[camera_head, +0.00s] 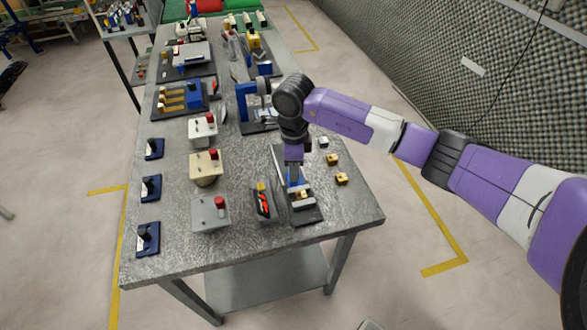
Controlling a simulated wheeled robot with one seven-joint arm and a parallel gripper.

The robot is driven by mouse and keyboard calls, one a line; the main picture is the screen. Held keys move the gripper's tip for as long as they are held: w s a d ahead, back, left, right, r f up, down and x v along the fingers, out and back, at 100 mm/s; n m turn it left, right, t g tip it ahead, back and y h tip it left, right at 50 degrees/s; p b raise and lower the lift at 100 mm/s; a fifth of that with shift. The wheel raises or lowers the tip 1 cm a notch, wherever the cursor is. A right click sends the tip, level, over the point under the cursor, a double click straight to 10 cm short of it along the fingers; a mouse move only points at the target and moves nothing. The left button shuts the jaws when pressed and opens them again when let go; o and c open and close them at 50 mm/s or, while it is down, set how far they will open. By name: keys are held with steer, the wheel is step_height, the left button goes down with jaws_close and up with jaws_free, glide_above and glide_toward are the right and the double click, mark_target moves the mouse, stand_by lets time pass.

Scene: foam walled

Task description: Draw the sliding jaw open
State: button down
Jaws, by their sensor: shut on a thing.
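A small vise (308,215) on a dark base plate stands near the front right of the grey table. Its metal jaw blocks show at the near end, with a blue part (293,172) behind them. My gripper (295,182) points down over the vise from above. It is shut on the sliding jaw, which is mostly hidden by the fingers. The gap between the jaws is too small to make out from here.
A dark box with red parts (263,202) stands close to the left of the vise. Small brass blocks (333,159) lie to its right. Grey and beige button boxes (211,213) and dark blue fixtures (148,238) stand farther left. The front right table corner (360,215) is bare.

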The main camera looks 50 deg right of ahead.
steer(key=shift+w+d+f+b, duration=0.15)
steer(key=shift+w+d+b, duration=0.65)
steer(key=shift+w+b, duration=0.25)
steer(key=shift+w+d, duration=0.25)
steer(key=shift+w, duration=0.25)
steer(key=shift+r, duration=0.2)
steer(key=c, duration=1.5)
jaws_free()
step_height(320, 180, up, 8)
steer(key=b, duration=0.1)
steer(key=shift+b, duration=0.35)
